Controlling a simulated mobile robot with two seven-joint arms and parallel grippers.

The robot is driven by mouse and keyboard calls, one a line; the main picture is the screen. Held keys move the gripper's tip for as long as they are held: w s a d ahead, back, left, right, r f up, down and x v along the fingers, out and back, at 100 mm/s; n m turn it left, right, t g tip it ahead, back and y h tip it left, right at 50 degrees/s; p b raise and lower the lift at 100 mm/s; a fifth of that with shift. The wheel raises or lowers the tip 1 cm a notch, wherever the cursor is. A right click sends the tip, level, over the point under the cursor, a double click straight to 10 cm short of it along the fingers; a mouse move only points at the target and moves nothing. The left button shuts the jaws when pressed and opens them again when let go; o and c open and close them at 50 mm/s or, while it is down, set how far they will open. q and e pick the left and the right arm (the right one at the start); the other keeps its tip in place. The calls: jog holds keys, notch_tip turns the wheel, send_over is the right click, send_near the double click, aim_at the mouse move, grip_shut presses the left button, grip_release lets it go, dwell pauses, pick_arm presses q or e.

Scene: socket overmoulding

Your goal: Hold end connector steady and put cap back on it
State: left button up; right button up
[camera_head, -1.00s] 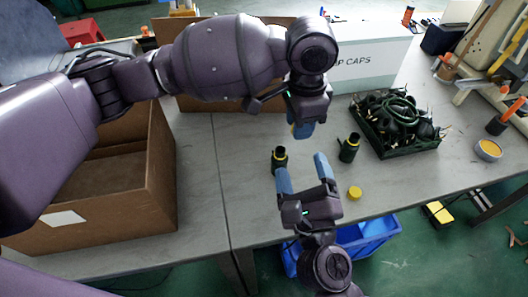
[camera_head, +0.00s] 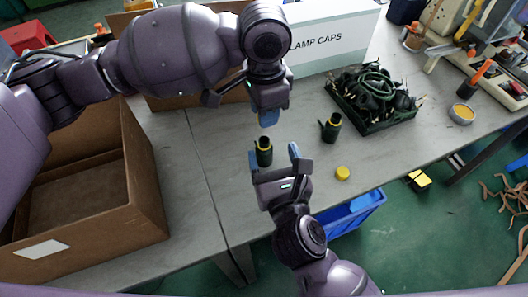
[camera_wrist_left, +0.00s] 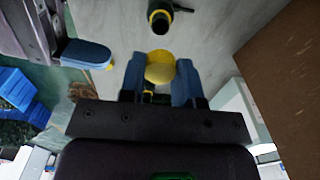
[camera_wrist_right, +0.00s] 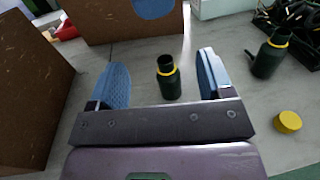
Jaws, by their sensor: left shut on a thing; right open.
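A dark green end connector with a yellow ring (camera_head: 264,154) stands upright on the grey table. It also shows in the right wrist view (camera_wrist_right: 168,80) and near the top of the left wrist view (camera_wrist_left: 160,18). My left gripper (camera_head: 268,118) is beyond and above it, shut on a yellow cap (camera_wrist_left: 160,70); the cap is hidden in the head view. My right gripper (camera_head: 274,152) is open, its fingers low on either side of the connector with a visible gap. The connector's top is uncovered.
A second connector (camera_head: 331,127) and a loose yellow cap (camera_head: 342,173) are on the table to the right. Behind are a green crate of cables (camera_head: 384,125) and a white box (camera_head: 330,40). A cardboard box (camera_head: 140,200) stands left. A blue bin (camera_head: 350,212) is below the front edge.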

send_near(266, 157)
jog(key=shift+x, duration=6)
grip_shut()
pick_arm(q)
jog(key=shift+f, duration=2.5)
jog(key=shift+f, duration=0.1)
jog(key=shift+f, duration=0.8)
jog(key=shift+f, duration=0.6)
